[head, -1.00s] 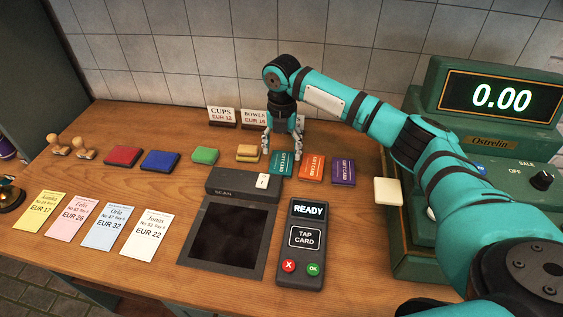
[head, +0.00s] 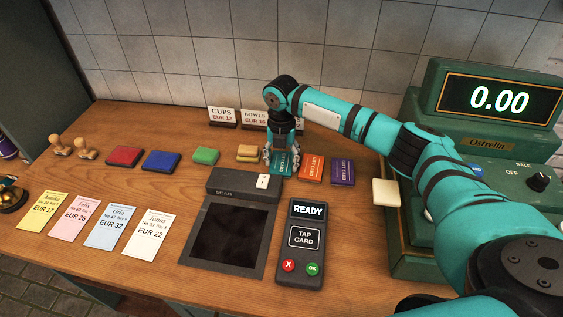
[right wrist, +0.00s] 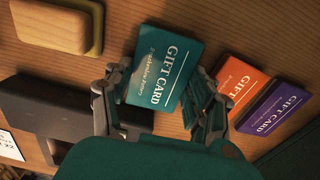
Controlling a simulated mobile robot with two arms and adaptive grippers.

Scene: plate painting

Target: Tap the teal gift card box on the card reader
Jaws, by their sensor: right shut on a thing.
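The teal gift card box (head: 280,166) lies at the back of the counter, left of the orange one. My right gripper (head: 282,160) is down over it, and in the right wrist view the fingers (right wrist: 160,105) are closed on both sides of the teal box (right wrist: 165,68). The box appears to be still on the counter. The card reader (head: 303,243) lies at the front, its screen reading READY above a TAP CARD panel. My left gripper is not in view.
Orange (head: 312,169) and purple (head: 342,172) gift card boxes lie just right of the teal one. A scanner (head: 238,186) with a dark pad stands left of the reader. A green register (head: 480,190) is at the right. Price signs (head: 254,119) stand behind.

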